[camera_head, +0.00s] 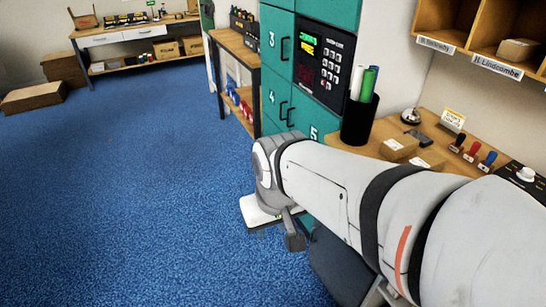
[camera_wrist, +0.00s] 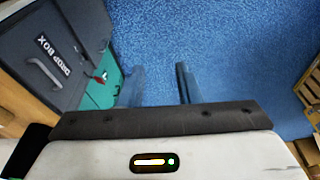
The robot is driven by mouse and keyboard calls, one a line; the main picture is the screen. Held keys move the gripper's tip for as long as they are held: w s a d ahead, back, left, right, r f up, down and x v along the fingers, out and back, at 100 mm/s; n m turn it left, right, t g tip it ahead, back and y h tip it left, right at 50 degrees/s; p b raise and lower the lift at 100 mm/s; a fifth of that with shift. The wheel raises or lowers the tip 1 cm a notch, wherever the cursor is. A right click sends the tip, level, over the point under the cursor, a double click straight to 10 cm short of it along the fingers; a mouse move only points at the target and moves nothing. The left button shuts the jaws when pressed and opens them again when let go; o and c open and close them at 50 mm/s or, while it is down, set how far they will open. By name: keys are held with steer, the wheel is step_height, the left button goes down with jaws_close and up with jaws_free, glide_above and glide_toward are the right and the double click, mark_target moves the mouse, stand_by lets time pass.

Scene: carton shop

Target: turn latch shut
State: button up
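In the wrist view, a grey drop box (camera_wrist: 50,62) with a white "DROP BOX" label and a bar handle (camera_wrist: 43,72) stands at the left. A small red and grey piece (camera_wrist: 101,76), which may be the latch, sits at its right edge by a teal face. It is too small to tell its position. My gripper (camera_wrist: 160,82) is open and empty, to the right of this piece and apart from it, with blue carpet between the fingers. In the head view my gripper (camera_head: 293,235) hangs below the arm's end, and the drop box cannot be made out.
Teal lockers (camera_head: 283,65) with a keypad (camera_head: 331,78) stand behind my arm. A wooden counter (camera_head: 375,148) with cartons, stamps and a black tube holder (camera_head: 358,122) is at the right. Blue carpet (camera_head: 130,190) is clear at the left.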

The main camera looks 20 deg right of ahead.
steer(key=w+d+f+m+g+h+b, duration=0.1)
steer(key=w+d+f+g+h+b, duration=0.2)
steer(key=w+d+f+h+b, duration=0.65)
steer(key=w+d+f+m+g+h+b, duration=0.15)
steer(key=w+d+f+g+b, duration=0.4)
steer(key=d+f, duration=0.8)
steer(key=w+d+f+n+t+h+b, duration=0.2)
steer(key=w+d+f+t+h+b, duration=0.3)
steer(key=f, duration=0.7)
steer(key=w+d+f+n+t+h, duration=0.1)
steer(key=w+f+t+h, duration=0.1)
steer(key=w+f, duration=0.8)
steer(key=s+d+f, duration=0.2)
steer(key=d, duration=0.5)
steer(key=shift+s+f+b, duration=0.35)
steer(key=shift+s+b, duration=0.05)
steer(key=shift+b, duration=0.05)
steer(key=shift+c, duration=0.4)
steer(key=shift+n, duration=0.25)
jaws_close()
